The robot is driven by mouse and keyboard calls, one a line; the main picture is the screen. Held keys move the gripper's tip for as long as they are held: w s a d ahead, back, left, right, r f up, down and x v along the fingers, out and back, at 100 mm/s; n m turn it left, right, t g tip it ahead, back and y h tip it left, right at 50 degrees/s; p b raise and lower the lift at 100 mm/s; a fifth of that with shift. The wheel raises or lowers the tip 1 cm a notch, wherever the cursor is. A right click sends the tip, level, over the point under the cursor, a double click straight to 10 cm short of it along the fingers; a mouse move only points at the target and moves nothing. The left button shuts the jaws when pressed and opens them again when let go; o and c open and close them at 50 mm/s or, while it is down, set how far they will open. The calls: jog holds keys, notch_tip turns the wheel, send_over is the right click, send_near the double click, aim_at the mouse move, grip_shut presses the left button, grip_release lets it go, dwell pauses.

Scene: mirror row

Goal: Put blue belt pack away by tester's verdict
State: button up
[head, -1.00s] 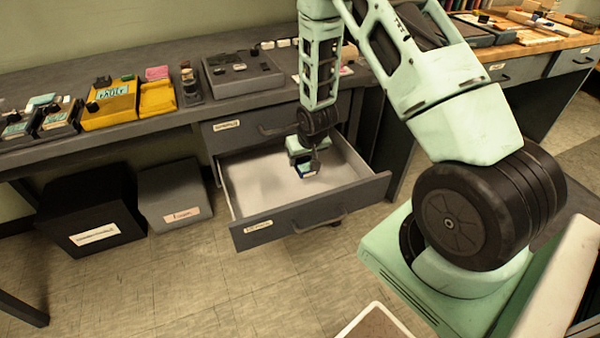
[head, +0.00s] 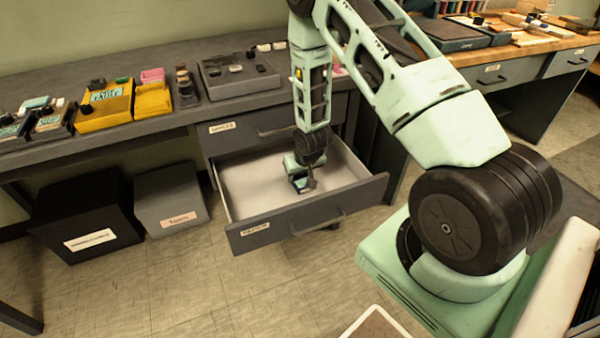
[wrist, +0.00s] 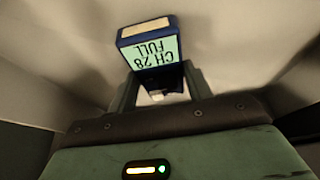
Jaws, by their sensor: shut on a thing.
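The blue belt pack (wrist: 155,52) shows in the wrist view, held at the tips of my gripper (wrist: 165,88). Its pale green screen reads "CH 28 FULL", upside down in that view. In the head view my gripper (head: 302,180) points down inside the open lower drawer (head: 240,188), and the small dark pack (head: 299,183) shows at its tips. The gripper is shut on the pack. The drawer's pale floor around it looks bare. I cannot tell whether the pack touches the floor. The drawer's front label is too small to read surely.
A closed upper drawer (head: 268,128) is above. A black bin (head: 85,215) and a grey bin (head: 170,200) stand under the bench at left. On the bench are a yellow tray (head: 118,106), a grey tester-like box (head: 238,74) and dark trays with more packs (head: 48,121).

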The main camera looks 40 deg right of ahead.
jog(key=shift+f, duration=0.25)
jog(key=o, duration=1.1)
jog(key=shift+c, duration=0.2)
jog(key=shift+r, duration=0.1)
jog(key=w+p+v, duration=0.1)
jog(key=p+v, duration=0.1)
jog(key=v, duration=1.1)
jog(key=s+a+r+n+g+y, duration=0.1)
jog(key=s+a+r+n, duration=0.1)
jog(key=a+r, duration=0.5)
jog(key=s+a+r+n+g+y, duration=0.1)
jog(key=s+a+r+n, duration=0.2)
jog(key=a, duration=0.8)
jog(key=s+a+r+n+g, duration=0.1)
jog(key=s+a+r+n, duration=0.2)
jog(key=s, duration=0.6)
jog(key=s+a+r+n+g, duration=0.1)
jog(key=s+a+r+n, duration=0.1)
jog(key=s+a+r, duration=0.5)
jog(key=s, duration=0.3)
jog(key=shift+s+a+r+n, duration=0.2)
jog(key=shift+s+r+n, duration=0.1)
jog(key=shift+n, duration=0.1)
